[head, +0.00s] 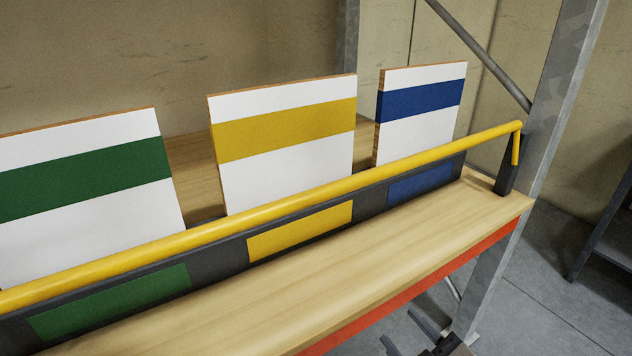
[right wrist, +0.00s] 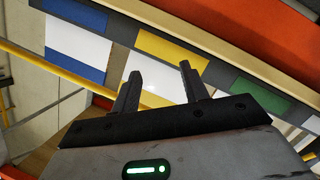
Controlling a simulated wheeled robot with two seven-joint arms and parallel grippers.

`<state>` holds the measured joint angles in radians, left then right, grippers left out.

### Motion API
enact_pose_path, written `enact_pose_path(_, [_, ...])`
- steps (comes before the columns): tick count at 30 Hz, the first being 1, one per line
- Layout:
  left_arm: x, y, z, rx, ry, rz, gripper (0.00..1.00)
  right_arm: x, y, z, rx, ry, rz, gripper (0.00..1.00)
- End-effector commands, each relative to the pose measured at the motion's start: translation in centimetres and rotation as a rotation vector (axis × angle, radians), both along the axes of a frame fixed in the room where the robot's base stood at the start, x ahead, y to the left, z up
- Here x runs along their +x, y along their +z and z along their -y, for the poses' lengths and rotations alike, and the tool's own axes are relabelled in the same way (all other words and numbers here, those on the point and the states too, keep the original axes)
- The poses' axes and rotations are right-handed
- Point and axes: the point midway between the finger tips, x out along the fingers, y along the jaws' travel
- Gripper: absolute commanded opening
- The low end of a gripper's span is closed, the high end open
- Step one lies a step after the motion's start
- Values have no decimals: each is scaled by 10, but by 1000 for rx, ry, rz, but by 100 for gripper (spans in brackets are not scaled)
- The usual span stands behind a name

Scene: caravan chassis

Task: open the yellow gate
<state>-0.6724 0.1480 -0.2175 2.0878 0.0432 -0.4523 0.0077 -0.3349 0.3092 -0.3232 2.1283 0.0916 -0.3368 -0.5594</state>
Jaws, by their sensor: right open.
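A long yellow bar (head: 330,207) runs along the front of the wooden shelf, above a dark rail, and ends in a bent-down tip at a dark post (head: 507,165) on the right. A white panel with a yellow band (head: 285,128) stands upright behind it, and a yellow label (head: 300,232) is on the rail in front of it. My right gripper (head: 397,326) is low, in front of the shelf's front edge, open and empty, apart from the bar. In the right wrist view its fingers (right wrist: 159,70) are spread, with the yellow label (right wrist: 172,58) beyond them. My left gripper is not in view.
White panels with a green band (head: 85,178) and a blue band (head: 420,98) stand on either side, with matching labels on the rail. The shelf (head: 250,300) is bare in front of the rail and has an orange front edge. A metal upright (head: 560,90) stands at the right.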

Motion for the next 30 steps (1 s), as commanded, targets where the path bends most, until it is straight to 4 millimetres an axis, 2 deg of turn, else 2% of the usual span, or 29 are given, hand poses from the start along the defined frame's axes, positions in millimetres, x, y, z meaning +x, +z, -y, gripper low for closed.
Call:
enact_pose_path(1, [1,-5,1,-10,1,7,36,18,28,-7,-121,68,165,44])
enact_pose_path(3, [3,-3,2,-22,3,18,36,32,66,-16,-282,131,365,44])
enact_pose_path(6, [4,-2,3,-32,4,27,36,41,107,-26,-466,183,592,44])
enact_pose_path(9, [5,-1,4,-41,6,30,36,44,131,-33,-581,202,731,44])
enact_pose_path(13, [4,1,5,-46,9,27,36,49,144,-39,-634,205,792,44])
enact_pose_path(17, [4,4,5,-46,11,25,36,63,149,-49,-632,204,792,44])
enact_pose_path(30, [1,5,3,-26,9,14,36,138,166,-103,-631,205,788,44])
